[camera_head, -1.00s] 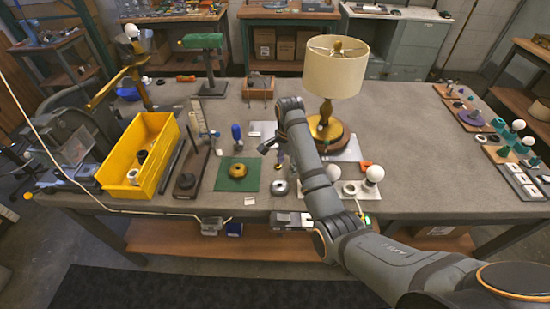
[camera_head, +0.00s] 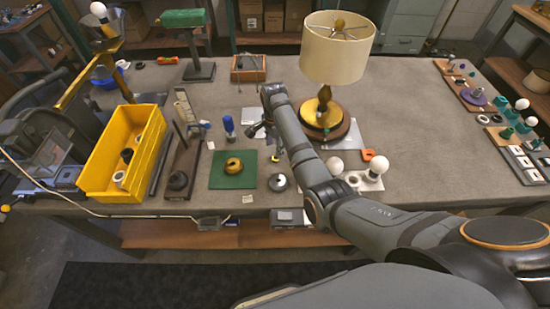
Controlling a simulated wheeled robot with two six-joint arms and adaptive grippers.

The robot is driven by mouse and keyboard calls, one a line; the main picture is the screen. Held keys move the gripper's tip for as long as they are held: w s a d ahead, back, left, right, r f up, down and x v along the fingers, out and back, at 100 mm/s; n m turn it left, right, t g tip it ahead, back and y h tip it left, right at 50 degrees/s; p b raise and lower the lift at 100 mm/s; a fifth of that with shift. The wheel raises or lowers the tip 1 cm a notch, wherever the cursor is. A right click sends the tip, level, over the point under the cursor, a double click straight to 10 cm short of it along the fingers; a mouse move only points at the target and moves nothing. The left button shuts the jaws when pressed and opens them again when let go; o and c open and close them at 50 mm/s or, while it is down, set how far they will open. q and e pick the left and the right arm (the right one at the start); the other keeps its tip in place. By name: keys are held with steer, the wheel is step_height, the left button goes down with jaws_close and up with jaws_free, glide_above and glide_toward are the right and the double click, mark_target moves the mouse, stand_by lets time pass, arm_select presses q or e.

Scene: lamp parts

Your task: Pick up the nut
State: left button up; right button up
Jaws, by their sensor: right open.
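I cannot tell for certain which part is the nut. A brass ring-shaped part (camera_head: 233,164) lies on a green mat (camera_head: 222,182). A silvery round part (camera_head: 278,183) lies just right of the mat. In the yellow bin (camera_head: 103,163) a dark ring (camera_head: 127,155) and a white ring (camera_head: 118,177) lie. My right gripper (camera_head: 258,130) is open, above the table beyond the silvery part and right of a blue-handled tool (camera_head: 229,127). Its fingers are small and partly hidden by my arm. My left gripper is out of view.
A lamp with a cream shade (camera_head: 338,50) stands close beside my right arm. A dark stand (camera_head: 180,178) is between bin and mat. The table's right middle (camera_head: 430,140) is clear.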

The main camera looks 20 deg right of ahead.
steer(key=f, duration=0.1)
steer(key=f+p, duration=0.1)
steer(key=shift+s+f, duration=0.3)
steer(key=shift+s, duration=0.1)
steer(key=shift+f, duration=0.95)
steer(key=shift+w+f, duration=0.1)
steer(key=c, duration=0.6)
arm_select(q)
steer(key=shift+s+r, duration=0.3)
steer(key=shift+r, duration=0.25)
arm_select(e)
steer(key=c, duration=0.5)
